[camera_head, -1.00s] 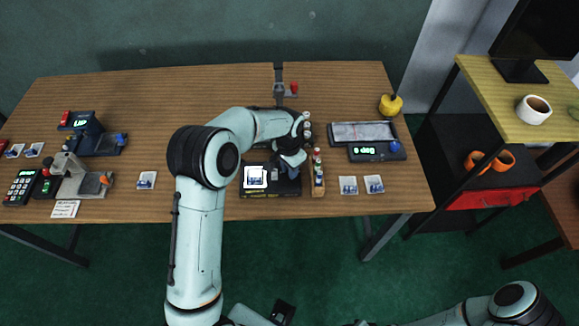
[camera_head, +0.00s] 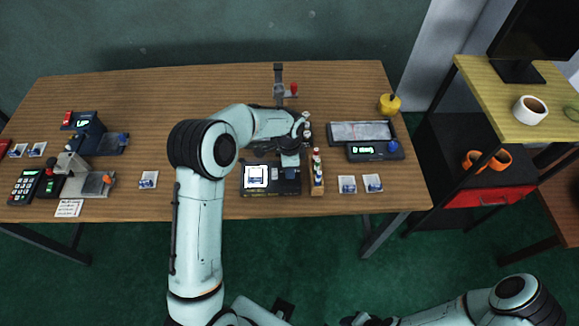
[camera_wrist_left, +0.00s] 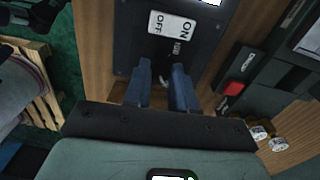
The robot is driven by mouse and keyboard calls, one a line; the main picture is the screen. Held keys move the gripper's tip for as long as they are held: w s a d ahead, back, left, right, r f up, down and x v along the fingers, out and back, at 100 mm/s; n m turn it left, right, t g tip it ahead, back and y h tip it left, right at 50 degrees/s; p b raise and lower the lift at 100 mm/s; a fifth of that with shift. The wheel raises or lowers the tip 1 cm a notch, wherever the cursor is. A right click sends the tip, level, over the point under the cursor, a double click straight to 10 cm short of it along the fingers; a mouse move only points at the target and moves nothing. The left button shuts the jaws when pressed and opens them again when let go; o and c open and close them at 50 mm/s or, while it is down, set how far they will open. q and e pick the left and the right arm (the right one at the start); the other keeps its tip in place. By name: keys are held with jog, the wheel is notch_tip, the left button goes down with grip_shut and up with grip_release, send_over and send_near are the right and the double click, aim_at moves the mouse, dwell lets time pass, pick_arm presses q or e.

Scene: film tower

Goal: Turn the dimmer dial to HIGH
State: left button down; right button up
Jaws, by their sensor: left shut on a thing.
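The dark light box (camera_head: 271,191) with a lit white panel (camera_head: 256,177) lies near the table's front edge. My left gripper (camera_head: 290,161) is over its right part. In the left wrist view, my left gripper's blue fingers (camera_wrist_left: 161,72) stand either side of a small dark dial (camera_wrist_left: 163,78) beside a white ON/OFF plate (camera_wrist_left: 171,23). They are shut on the dial, which is mostly hidden between them. A small label by the fingertips is too small to read, so the dial's setting cannot be told. My right gripper is not clearly in view.
A narrow wooden rack of small bottles (camera_head: 317,172) stands close right of the box. A device with a green display (camera_head: 372,150) is at the right. A blue press-like device (camera_head: 94,134) and a keypad (camera_head: 26,185) are at the left.

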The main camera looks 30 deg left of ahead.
dwell(0.4)
pick_arm(q)
jog(key=c, duration=0.9)
grip_release()
notch_tip(320, 180, up, 13)
jog(key=shift+w+a+r+p, duration=0.1)
jog(key=shift+r+p, duration=0.1)
jog(key=shift+p, duration=0.3)
